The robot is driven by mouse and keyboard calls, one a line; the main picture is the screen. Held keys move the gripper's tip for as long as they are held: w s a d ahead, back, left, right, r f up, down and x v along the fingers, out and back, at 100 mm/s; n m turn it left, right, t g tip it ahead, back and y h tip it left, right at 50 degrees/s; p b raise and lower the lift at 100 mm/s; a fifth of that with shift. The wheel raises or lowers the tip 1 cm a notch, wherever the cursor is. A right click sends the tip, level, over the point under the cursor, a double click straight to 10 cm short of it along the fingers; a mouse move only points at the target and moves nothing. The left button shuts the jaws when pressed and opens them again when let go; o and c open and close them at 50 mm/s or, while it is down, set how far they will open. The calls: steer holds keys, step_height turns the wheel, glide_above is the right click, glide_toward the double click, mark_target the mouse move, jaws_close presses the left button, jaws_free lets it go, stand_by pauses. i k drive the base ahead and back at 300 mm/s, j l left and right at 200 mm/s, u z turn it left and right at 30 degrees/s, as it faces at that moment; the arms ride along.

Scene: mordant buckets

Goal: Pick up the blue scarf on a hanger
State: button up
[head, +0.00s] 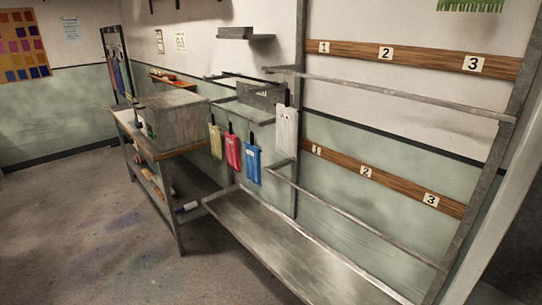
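The blue scarf (253,166) hangs near the middle of the head view, at the right end of a row with a yellow scarf (215,141) and a red scarf (233,152). A small dark hanger piece shows at its top. How the hanger meets the rail is too small to tell. A white scarf (286,131) hangs higher, just right of the blue one. My gripper is not in view.
A metal rack with bare rails (400,94) and numbered wooden boards (413,59) fills the right. A long metal trough (285,245) lies below. A workbench (190,146) with a grey box (175,120) stands left. Floor (80,215) at left is open.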

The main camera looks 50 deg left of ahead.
mark_target(252, 154)
steer(key=j+z, duration=0.1)
steer(key=j, duration=1.9)
steer(key=j+z, duration=0.15)
steer(key=j, duration=0.8)
steer(key=j+z, duration=0.1)
steer(key=j, duration=0.9)
steer(key=k+j, duration=0.1)
steer(key=j, duration=0.9)
steer(key=z, duration=0.05)
